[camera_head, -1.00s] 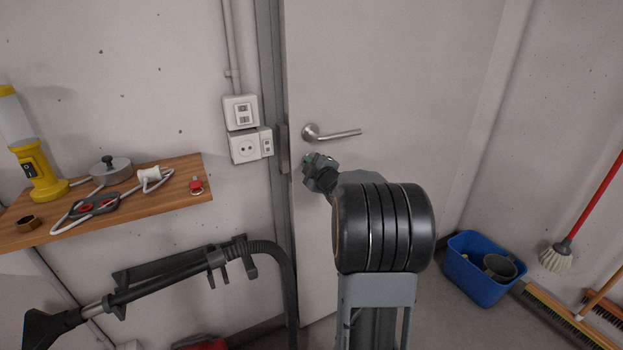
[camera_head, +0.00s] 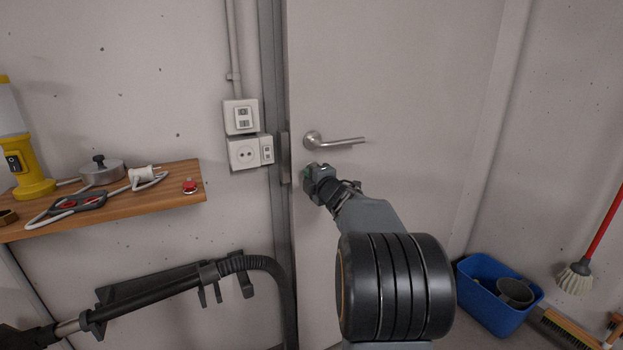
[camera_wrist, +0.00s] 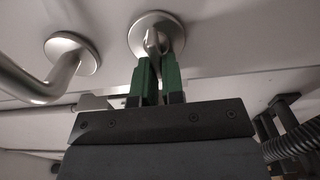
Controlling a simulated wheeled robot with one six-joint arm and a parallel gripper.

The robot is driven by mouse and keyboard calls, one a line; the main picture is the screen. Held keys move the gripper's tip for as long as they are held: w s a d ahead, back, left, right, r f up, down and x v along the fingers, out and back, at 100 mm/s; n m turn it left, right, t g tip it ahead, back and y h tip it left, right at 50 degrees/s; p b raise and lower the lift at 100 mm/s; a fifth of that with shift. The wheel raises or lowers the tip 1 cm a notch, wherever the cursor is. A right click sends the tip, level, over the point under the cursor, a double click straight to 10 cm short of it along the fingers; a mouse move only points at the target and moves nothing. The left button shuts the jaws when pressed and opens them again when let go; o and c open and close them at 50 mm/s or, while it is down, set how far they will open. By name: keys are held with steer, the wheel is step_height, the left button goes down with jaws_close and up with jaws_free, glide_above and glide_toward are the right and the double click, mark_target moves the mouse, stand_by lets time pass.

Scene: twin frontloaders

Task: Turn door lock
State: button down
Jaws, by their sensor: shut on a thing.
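The grey door (camera_head: 400,90) stands in the middle of the head view, with its metal lever handle (camera_head: 335,142) near the left edge. My gripper (camera_head: 308,174) is at the door just below the handle. In the wrist view the round lock plate (camera_wrist: 162,33) is straight ahead, with a small metal lock knob (camera_wrist: 152,42) on it. The green fingers of my gripper (camera_wrist: 158,72) are shut on the knob. The lever handle (camera_wrist: 62,72) shows at the left there. In the head view my gripper hides the lock.
A wooden shelf (camera_head: 150,198) with several items is at the left. A vacuum hose (camera_head: 265,266) hangs below it, left of the door. Socket boxes (camera_head: 244,153) are on the wall beside the frame. A blue bin (camera_head: 490,308) stands on the floor at right.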

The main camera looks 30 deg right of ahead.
steer(key=shift+d+r, duration=0.15)
steer(key=shift+r, duration=0.2)
steer(key=c, duration=1.3)
jaws_free()
steer(key=shift+s+f, duration=0.1)
steer(key=shift+o, duration=0.3)
steer(key=shift+f, duration=0.15)
steer(key=s+a+p, duration=0.1)
steer(key=s+a, duration=0.1)
steer(key=s, duration=1.1)
steer(key=shift+s+p, duration=0.3)
